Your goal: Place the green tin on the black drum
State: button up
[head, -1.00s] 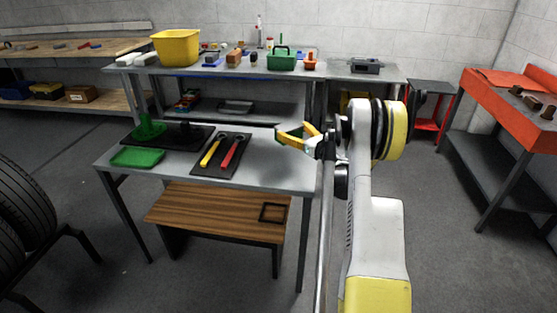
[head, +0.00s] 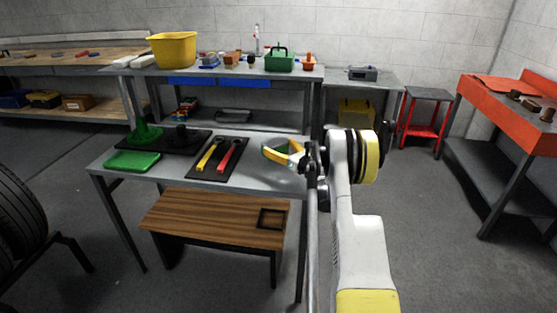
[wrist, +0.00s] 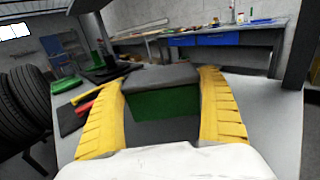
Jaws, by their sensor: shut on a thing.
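My gripper (head: 280,154) has yellow fingers and is above the right end of the grey metal table (head: 262,182). In the wrist view, the fingers (wrist: 160,105) are shut on a box-shaped green tin (wrist: 165,103) with a dark grey top. The tin is mostly hidden by the fingers in the head view. What looks like the black drum (head: 181,137) is a short dark round piece on a black mat (head: 166,148), at the back left of the table. It stands left of my gripper, well apart from it.
A green cone-like piece (head: 146,133) shares the mat. A green tray (head: 132,161) lies in front. A dark board (head: 235,172) with yellow and red tools lies between mat and gripper. A wooden bench (head: 214,218) stands below. A rear bench holds a yellow bin (head: 172,49).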

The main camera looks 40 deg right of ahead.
notch_tip(320, 180, down, 4)
jog(key=shift+f+b, duration=0.15)
jog(key=shift+b, duration=1)
jog(key=o, duration=1.2)
